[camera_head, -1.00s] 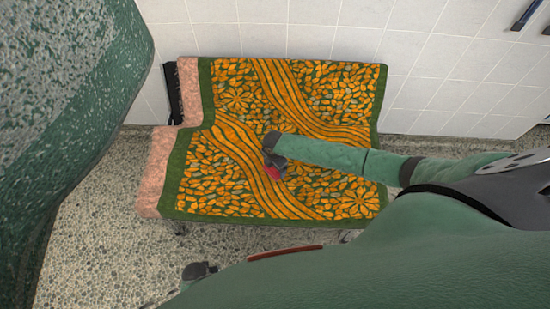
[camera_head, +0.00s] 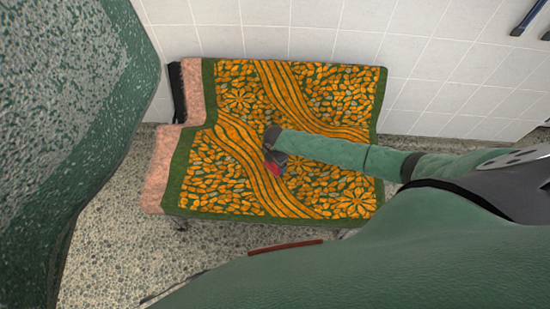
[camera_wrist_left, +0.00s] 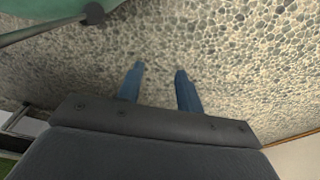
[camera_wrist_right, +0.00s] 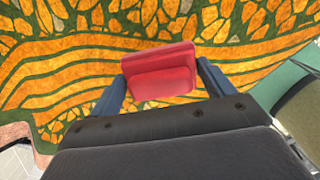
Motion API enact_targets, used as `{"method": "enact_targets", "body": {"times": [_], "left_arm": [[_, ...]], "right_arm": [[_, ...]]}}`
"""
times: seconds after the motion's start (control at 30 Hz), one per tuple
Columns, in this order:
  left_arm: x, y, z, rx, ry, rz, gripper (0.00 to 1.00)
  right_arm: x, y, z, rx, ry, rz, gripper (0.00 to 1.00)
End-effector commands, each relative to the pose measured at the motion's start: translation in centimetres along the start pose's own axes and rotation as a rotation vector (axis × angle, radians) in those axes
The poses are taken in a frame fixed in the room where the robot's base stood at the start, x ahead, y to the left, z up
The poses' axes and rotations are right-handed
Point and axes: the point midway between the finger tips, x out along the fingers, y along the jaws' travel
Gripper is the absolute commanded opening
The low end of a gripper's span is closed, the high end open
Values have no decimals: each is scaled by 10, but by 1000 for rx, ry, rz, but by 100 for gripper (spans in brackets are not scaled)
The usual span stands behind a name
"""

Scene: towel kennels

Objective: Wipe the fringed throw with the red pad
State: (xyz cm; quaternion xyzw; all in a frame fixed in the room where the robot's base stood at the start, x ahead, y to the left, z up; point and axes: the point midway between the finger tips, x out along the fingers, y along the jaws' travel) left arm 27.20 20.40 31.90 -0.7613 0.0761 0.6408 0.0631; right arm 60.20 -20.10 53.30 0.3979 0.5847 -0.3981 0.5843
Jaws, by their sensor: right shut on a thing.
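The throw (camera_head: 225,185) is green and orange with a leaf and stripe pattern, and it drapes over a bench seat and backrest. My right gripper (camera_head: 274,166) is over the middle of the seat part. It is shut on the red pad (camera_wrist_right: 160,72), which sits between the two blue fingers in the right wrist view. The pad also shows as a small red patch in the head view (camera_head: 272,169). I cannot tell whether the pad touches the throw. My left gripper (camera_wrist_left: 160,75) is open and empty above the pebbled floor, with its fingers apart.
A pink fleecy cover (camera_head: 160,170) shows along the throw's left side. White tiled wall (camera_head: 330,40) stands behind the bench. The pebbled floor (camera_head: 115,240) is clear at the front left. Dark blue rails (camera_head: 530,17) are on the wall at the upper right.

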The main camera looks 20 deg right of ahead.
Motion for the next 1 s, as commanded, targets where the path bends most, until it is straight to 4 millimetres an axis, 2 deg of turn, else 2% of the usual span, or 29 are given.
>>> {"method": "enact_targets", "body": {"times": [0.47, 0.87, 1.0], "left_arm": [[26, -12, 24, 12, 20, -14, 36], [28, -12, 25, 12, 24, -14, 36], [28, -12, 24, 11, 21, -14, 36]], "right_arm": [[-22, 0, 0, 7, 0, 0, 60], [-23, 1, 0, 15, 0, 1, 60], [-38, 8, 0, 92, 0, 3, 60]]}}
